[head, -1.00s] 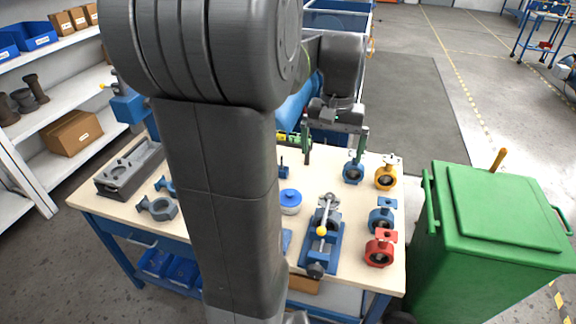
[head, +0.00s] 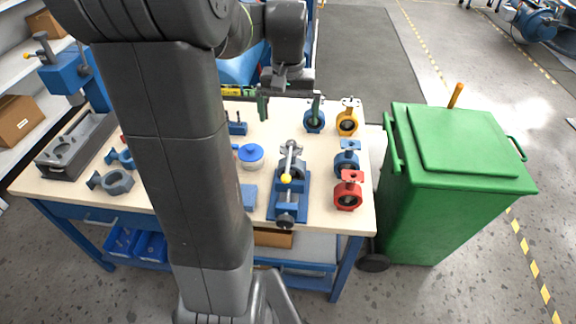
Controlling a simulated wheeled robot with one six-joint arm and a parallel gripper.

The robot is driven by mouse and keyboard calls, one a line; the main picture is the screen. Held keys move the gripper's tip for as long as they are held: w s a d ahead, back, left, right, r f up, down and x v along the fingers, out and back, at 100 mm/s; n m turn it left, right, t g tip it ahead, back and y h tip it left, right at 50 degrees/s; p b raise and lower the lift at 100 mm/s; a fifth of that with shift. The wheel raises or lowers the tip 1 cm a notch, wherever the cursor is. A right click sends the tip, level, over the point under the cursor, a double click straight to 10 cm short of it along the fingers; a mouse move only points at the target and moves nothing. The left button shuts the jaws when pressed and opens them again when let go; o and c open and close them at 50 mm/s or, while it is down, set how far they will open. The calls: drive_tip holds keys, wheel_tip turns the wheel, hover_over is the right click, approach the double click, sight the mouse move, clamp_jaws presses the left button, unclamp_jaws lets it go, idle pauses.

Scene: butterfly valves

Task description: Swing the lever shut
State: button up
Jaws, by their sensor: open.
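A grey valve (head: 290,166) is held in a blue bench fixture (head: 273,207) near the front right of the workbench. Its grey lever (head: 291,153) ends in a yellow ball knob (head: 286,179) and points toward the front of the bench. My gripper (head: 289,108) is open and empty, with its fingers pointing down and spread wide. It is behind the lever in the picture, over the back of the bench, apart from the lever. Its right finger appears just in front of or above a small blue valve (head: 314,122); I cannot tell whether they touch.
Yellow (head: 347,123), blue (head: 346,160) and red (head: 348,192) valves stand along the right of the workbench (head: 225,190). A blue-lidded tub (head: 251,157) is left of the fixture. A green bin (head: 455,190) stands right of the bench. My arm hides part of the bench.

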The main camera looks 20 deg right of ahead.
idle(0.8)
wheel_tip(320, 180, up, 10)
drive_tip(key=p, duration=0.5)
drive_tip(key=shift+p, duration=0.4)
drive_tip(key=shift+f, duration=0.1)
wheel_tip(320, 180, down, 7)
drive_tip(key=b, duration=0.3)
drive_tip(key=shift+f, duration=0.15)
idle(0.4)
drive_tip(key=shift+f+b, duration=0.15)
drive_tip(key=shift+b, duration=0.2)
